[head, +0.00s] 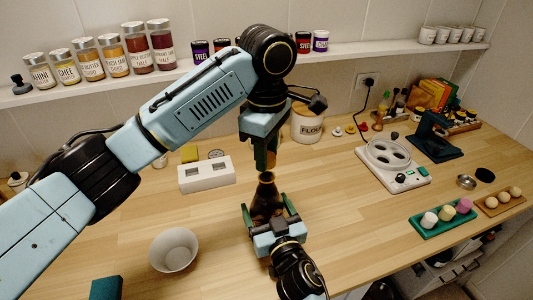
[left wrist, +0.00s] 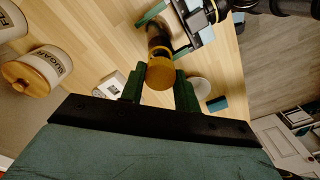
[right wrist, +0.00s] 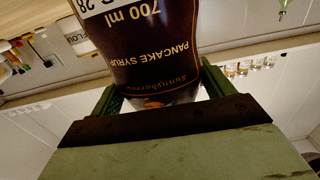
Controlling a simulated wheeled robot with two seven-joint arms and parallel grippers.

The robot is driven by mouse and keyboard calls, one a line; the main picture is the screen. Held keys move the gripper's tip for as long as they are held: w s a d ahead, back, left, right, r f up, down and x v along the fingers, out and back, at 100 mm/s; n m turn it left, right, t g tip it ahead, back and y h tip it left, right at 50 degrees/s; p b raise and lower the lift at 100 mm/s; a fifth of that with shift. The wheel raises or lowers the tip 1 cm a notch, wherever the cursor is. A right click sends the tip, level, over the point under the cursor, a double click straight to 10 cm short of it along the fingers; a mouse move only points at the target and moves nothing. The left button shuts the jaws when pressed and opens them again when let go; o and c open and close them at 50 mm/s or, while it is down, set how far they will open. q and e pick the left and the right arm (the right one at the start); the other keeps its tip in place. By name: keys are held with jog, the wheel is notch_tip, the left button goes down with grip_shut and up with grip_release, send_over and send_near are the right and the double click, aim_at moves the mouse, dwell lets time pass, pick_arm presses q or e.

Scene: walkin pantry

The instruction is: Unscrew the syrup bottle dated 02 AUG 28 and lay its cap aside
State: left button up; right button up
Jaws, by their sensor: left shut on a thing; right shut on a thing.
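The dark pancake syrup bottle (head: 265,198) stands upright over the counter. In the right wrist view its label (right wrist: 150,45) reads "PANCAKE SYRUP", "700 ml" and a date ending in 28; the rest of the date is cut off. My right gripper (head: 268,216) is shut around the bottle's body from the front. My left gripper (head: 267,160) points down above the bottle's neck. In the left wrist view its fingers are shut on the round golden-brown cap (left wrist: 160,74).
A white bowl (head: 173,250) stands at front left, near a dark teal block (head: 105,288). A white holder (head: 206,174) and a flour canister (head: 307,124) are behind. A white appliance (head: 393,165) and teal tray (head: 444,217) are at right. Counter right of the bottle is clear.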

pick_arm(q)
notch_tip(320, 180, up, 3)
jog(key=shift+r, duration=0.15)
pick_arm(e)
jog(key=o, duration=1.8)
jog(key=shift+s, duration=0.1)
